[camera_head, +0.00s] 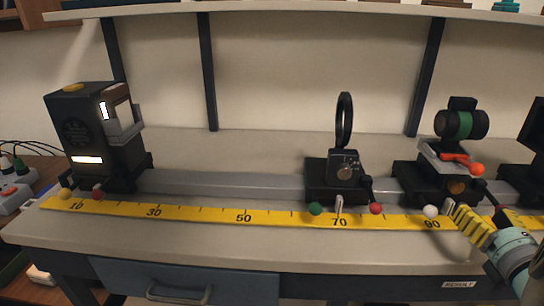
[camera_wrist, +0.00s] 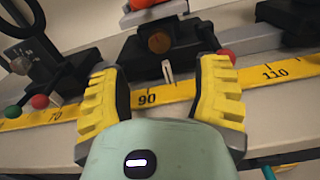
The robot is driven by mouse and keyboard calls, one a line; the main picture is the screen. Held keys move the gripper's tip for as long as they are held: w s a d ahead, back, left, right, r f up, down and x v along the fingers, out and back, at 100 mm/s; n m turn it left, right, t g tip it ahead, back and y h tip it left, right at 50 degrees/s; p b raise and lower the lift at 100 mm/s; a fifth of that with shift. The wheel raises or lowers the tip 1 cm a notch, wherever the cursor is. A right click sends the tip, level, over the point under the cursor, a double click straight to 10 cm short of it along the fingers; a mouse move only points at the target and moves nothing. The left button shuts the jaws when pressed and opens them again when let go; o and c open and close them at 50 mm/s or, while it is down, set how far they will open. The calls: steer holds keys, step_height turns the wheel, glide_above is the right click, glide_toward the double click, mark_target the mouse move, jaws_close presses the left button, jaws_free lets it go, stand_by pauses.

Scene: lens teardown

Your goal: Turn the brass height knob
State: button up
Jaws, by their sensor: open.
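The brass height knob (camera_head: 457,187) is a small round brass disc on the front of the black carriage (camera_head: 425,182) above about 95 on the scale. It shows face-on in the wrist view (camera_wrist: 159,40), just beyond my fingertips and roughly centred between them. The carriage carries a green-banded black cylinder (camera_head: 460,124) and an orange lever with a ball end (camera_head: 476,169). My gripper (camera_wrist: 158,72) is open and empty, its yellow ribbed fingers spread apart in front of the carriage. In the head view my gripper (camera_head: 462,213) comes in from the lower right, apart from the knob.
A yellow scale (camera_head: 190,213) runs along the bench front before a grey rail (camera_head: 235,185). A ring holder (camera_head: 344,120) stands to the left, a black lamp housing (camera_head: 90,135) at the far left. Ball-ended levers, including a white ball (camera_head: 430,211), stick out near the scale.

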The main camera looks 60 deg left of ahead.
mark_target(458, 188)
steer(key=x, duration=0.7)
steer(key=shift+p, duration=0.35)
steer(key=shift+w+a, duration=0.25)
steer(key=shift+a, duration=0.25)
steer(key=shift+o, duration=0.3)
steer(key=shift+d, duration=0.1)
jaws_close()
